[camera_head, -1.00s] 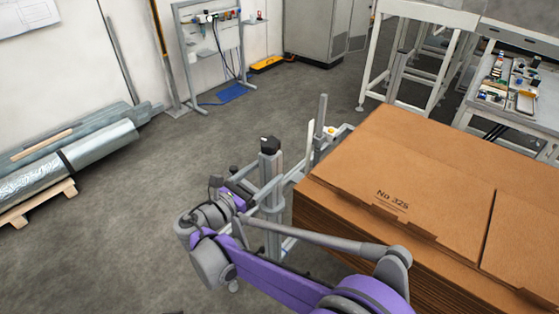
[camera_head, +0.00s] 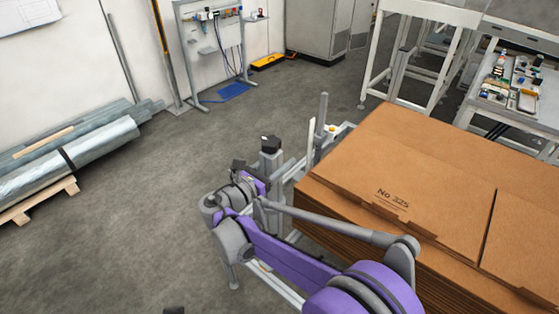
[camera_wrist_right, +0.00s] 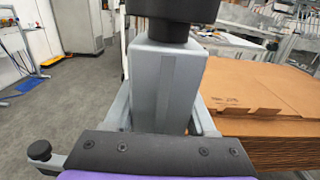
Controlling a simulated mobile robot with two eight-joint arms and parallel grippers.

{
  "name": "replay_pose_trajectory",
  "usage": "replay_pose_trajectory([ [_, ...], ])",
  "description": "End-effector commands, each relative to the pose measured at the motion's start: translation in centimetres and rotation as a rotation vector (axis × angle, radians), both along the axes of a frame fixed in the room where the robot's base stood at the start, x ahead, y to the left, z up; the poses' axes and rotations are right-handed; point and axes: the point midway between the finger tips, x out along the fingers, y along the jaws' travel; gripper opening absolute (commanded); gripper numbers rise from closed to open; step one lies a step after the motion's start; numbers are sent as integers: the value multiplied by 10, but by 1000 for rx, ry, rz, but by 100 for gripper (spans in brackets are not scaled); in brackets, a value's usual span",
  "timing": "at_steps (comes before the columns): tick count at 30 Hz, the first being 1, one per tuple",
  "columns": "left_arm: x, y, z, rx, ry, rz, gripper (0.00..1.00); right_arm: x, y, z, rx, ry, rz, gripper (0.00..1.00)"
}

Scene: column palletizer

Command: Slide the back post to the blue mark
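A grey upright post with a black cap (camera_head: 270,157) stands on a grey rail frame left of the cardboard stack. In the right wrist view the same post (camera_wrist_right: 165,85) fills the middle, close up. A thinner grey post (camera_head: 322,120) stands behind it; I cannot tell for certain which one is the back post. My right gripper (camera_head: 250,174) is just in front of the capped post, and its dark screwed plate shows below the post in the wrist view. Its fingers are hidden, so contact and grip are unclear. My left gripper is not seen. I cannot make out the blue mark.
A tall cardboard stack (camera_head: 400,165) stands close to the right of the frame. A small black knob (camera_wrist_right: 39,150) shows low left in the wrist view. Wrapped bundles (camera_head: 70,160) lie on a pallet far left. The floor between is clear.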

Motion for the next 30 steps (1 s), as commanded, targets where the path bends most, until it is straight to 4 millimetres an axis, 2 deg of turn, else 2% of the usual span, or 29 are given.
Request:
replay_pose_trajectory([
  [1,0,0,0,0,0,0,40,0,0,0,0,0,0,32],
  [6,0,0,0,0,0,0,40,0,0,0,0,0,0,2],
  [7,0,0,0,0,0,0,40,0,0,0,0,0,0,0],
  [18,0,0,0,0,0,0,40,5,-5,0,0,0,-2,0],
  [20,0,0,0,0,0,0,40,13,-13,0,0,0,-2,0],
  [30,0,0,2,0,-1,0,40,75,-76,0,-1,0,-3,0],
])
